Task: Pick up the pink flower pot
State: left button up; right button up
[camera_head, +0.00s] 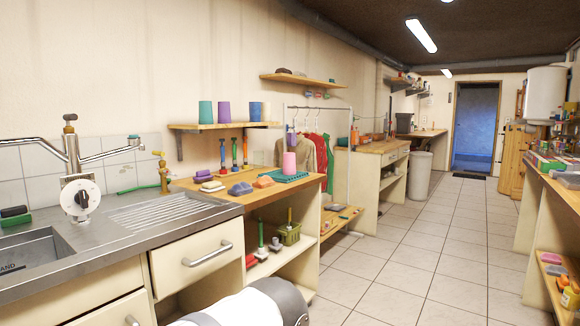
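A pink pot (289,165), a plain upright cylinder, stands at the back of the wooden countertop (262,193) right of the sink unit. It is on or right beside a green tray (285,177); I cannot tell which. Neither of my grippers is in view.
Soap-like blocks (240,188) lie left of the pink pot. Teal (206,112), purple (224,112) and blue (255,111) pots stand on a wall shelf above. A metal sink counter (120,235) is at left. A clothes rack (318,135) stands just beyond. Tiled floor (420,260) is clear at right.

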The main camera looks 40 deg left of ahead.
aim_at(289, 164)
jog(key=i+j+u, duration=0.15)
jog(key=i+j, duration=0.25)
jog(key=i+j+u, duration=0.2)
jog(key=i, duration=0.3)
jog(key=i+j+u, duration=0.15)
jog(key=i+j, duration=0.2)
jog(key=i+j+u, duration=0.15)
jog(key=i, duration=0.45)
